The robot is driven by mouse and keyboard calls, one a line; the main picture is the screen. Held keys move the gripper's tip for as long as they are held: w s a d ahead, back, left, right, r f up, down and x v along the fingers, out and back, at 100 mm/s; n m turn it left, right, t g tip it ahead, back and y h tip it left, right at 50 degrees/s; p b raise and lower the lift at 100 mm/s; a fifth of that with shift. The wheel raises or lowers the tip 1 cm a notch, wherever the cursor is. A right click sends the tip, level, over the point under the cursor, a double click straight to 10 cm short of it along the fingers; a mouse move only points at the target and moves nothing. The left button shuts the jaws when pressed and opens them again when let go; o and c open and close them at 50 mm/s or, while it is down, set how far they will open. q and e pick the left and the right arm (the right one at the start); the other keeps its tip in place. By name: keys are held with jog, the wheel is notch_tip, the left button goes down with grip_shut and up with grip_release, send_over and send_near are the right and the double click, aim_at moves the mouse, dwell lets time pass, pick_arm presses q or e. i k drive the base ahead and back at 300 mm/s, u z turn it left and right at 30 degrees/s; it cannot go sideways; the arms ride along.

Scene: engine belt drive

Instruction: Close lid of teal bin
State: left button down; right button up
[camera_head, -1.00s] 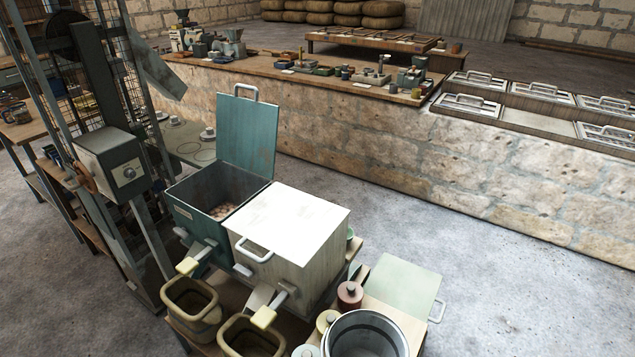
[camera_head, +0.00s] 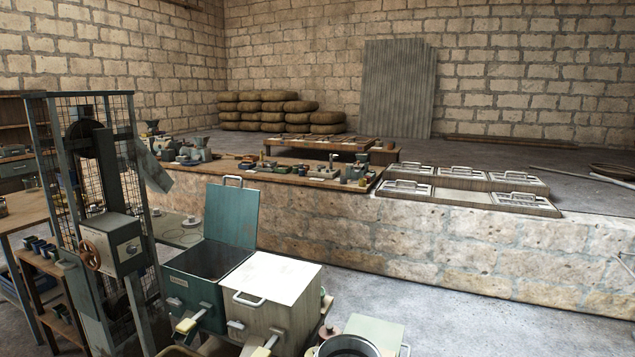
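The teal bin (camera_head: 196,291) stands at the lower left of centre with its mouth uncovered. Its teal lid (camera_head: 231,217) stands up at the back edge, with a metal handle at its top. A pale bin (camera_head: 282,312) with a white lid (camera_head: 268,276) lying shut stands right beside it, on the right. Neither of my grippers shows in the head view.
A belt-drive machine (camera_head: 116,243) with a mesh cage stands close to the left of the teal bin. A stone ledge (camera_head: 340,230) runs behind the bins, with a wooden board of small parts on it. A pot (camera_head: 347,346) stands at the bottom edge. Floor at right is clear.

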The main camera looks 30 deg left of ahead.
aim_at(232, 213)
jog(key=z, duration=0.55)
jog(key=i, duration=2.15)
jog(key=u, duration=0.5)
jog(key=i, duration=2.05)
jog(key=u, duration=1.55)
jog(key=i, duration=1.5)
jog(key=u, duration=1.7)
jog(key=i, duration=1.7)
jog(key=u, duration=0.35)
